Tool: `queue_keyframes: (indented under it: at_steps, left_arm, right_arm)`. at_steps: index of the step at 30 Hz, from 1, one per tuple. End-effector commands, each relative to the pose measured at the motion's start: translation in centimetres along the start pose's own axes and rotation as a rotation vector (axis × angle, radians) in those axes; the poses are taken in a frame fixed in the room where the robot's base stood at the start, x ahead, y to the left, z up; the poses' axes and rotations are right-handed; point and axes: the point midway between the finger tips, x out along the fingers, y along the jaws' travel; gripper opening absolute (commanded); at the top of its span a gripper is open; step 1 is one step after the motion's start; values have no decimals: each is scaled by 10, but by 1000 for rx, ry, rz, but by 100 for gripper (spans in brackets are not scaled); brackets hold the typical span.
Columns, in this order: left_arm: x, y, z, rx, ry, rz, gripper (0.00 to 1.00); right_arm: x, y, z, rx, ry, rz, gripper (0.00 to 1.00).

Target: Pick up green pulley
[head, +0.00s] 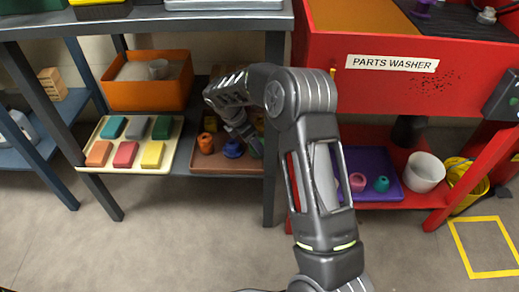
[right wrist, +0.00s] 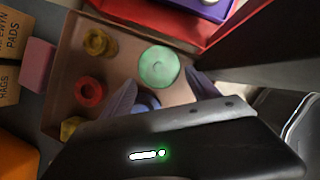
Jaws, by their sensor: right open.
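The green pulley (right wrist: 159,67) is a round pale-green disc with a small centre hole, lying in the brown tray (right wrist: 60,55) in the right wrist view. My right gripper (right wrist: 163,93) is open. Its two fingers show on either side below the pulley, and it does not hold it. In the head view my right arm reaches onto the lower shelf, with the gripper (head: 247,132) over the brown tray (head: 225,169). The arm largely hides the pulley there. My left gripper is not in view.
Near the gripper lie a blue part (head: 233,149), an orange-red part (head: 206,143) and yellow parts (right wrist: 97,42). A dark table leg (head: 270,190) stands right of the tray. An orange bin (head: 140,95) and a cream tray (head: 85,165) of coloured blocks sit left.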

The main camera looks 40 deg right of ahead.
Motion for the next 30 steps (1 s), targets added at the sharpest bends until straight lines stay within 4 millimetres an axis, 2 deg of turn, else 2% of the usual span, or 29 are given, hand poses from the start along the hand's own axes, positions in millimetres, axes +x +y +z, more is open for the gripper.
queue_keyframes:
  at_steps: [1,3,8,27,30]
  left_arm:
    - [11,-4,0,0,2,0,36]
    - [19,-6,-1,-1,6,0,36]
    - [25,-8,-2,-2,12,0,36]
    - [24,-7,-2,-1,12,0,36]
    - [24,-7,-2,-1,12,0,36]
  right_arm:
    - [14,-1,-2,0,0,-2,70]
    - [25,-1,-3,1,0,-2,70]
    - [40,-1,-1,0,1,0,70]
    - [40,-1,-1,0,0,0,70]
    - [40,-1,0,0,0,0,62]
